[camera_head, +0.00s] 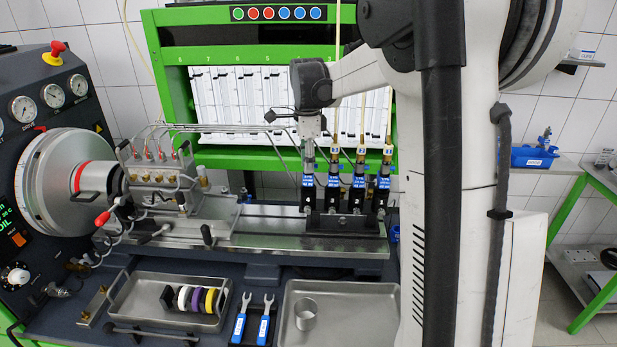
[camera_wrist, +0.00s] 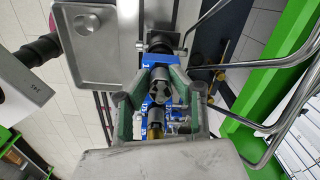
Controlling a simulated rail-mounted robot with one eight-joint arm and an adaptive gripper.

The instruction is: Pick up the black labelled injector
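Several black injectors with blue labels stand upright in a row in a black holder (camera_head: 342,222) on the bench rail. The leftmost black labelled injector (camera_head: 307,192) has no tube on its top. My gripper (camera_head: 308,146) points down directly over it. In the wrist view, my gripper (camera_wrist: 163,72) has its green-padded fingers on either side of the injector (camera_wrist: 164,88), with gaps beside its upper body. The fingers look open. Contact at the fingertips is hard to make out.
Thin steel pipes (camera_head: 220,127) run close to the gripper's left. The neighbouring injector (camera_head: 333,187) stands close on the right, with a tube above it. An empty-looking metal tray (camera_head: 355,310) holding a small cup (camera_head: 306,314) lies in front.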

